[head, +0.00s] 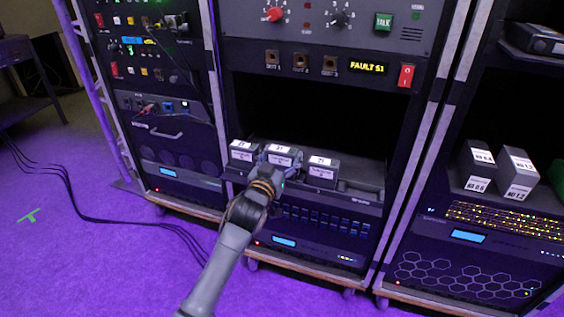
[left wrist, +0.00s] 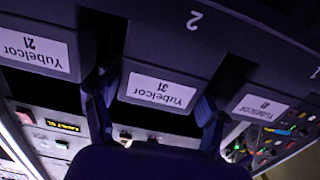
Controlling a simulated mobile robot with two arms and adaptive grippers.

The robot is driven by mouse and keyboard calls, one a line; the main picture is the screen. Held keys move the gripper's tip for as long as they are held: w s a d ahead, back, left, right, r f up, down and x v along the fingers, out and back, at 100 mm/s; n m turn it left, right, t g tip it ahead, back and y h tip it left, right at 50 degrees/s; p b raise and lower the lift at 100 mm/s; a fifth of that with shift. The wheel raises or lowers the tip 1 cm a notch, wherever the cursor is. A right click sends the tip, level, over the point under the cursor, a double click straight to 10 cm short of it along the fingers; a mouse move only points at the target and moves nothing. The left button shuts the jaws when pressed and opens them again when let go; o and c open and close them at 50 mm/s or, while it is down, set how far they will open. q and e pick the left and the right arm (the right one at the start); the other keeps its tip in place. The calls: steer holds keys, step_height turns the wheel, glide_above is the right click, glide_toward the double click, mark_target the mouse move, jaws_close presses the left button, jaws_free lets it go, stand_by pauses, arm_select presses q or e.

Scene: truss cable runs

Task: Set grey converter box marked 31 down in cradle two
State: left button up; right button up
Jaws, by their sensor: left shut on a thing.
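The grey converter box marked 31 (left wrist: 158,92) is in the middle of the left wrist view, upside down there. In the head view it shows as the middle box (head: 284,153) of a row on the rack shelf. My left gripper (left wrist: 152,103) is shut on it, one dark finger on each side; in the head view the gripper (head: 270,176) covers part of its front. A numeral 2 (left wrist: 194,19) shows on the dark surface just beyond box 31. I cannot tell whether the box rests fully in the cradle. My right gripper is not in view.
A box marked 21 (left wrist: 38,50) and another box (left wrist: 262,107), its number hard to read, flank it closely. In the head view they are the right box (head: 322,170) and left box (head: 242,152). Two more grey boxes (head: 516,172) stand on the right rack.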

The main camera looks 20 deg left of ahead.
arm_select(q)
steer(key=shift+f, duration=0.35)
steer(key=shift+f, duration=0.1)
steer(key=o, duration=1.4)
steer(key=shift+f, duration=0.1)
